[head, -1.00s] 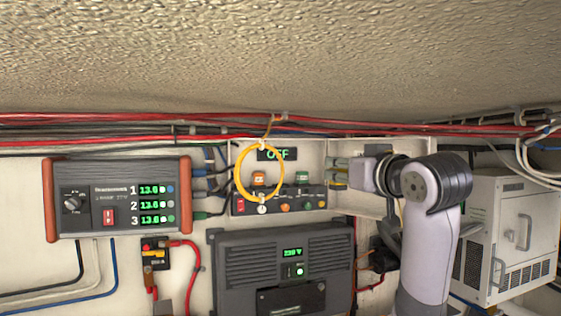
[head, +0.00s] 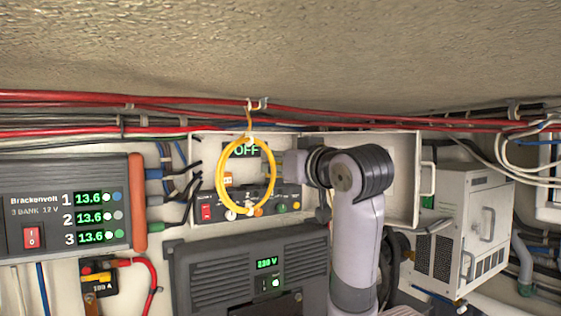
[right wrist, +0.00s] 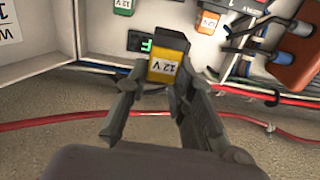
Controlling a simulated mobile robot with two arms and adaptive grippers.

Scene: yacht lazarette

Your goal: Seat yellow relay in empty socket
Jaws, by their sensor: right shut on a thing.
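My right gripper (right wrist: 160,105) is shut on the yellow relay (right wrist: 167,60), a block with a dark top and a white "12 V" label, as the right wrist view shows. An orange relay (right wrist: 208,20) and a green relay (right wrist: 123,6) sit in the box beyond it, apart from it. In the head view my right gripper (head: 283,164) is at the box's right side, partly behind the yellow ring; the held relay cannot be made out there. The empty socket cannot be made out. My left gripper is not in view.
A yellow cable loop (head: 271,178) hangs in front of the box, close to my right gripper. Red cables (head: 330,114) run above. A white open cover (head: 398,195) stands behind my arm. A switch strip (head: 292,196) lies below the relays.

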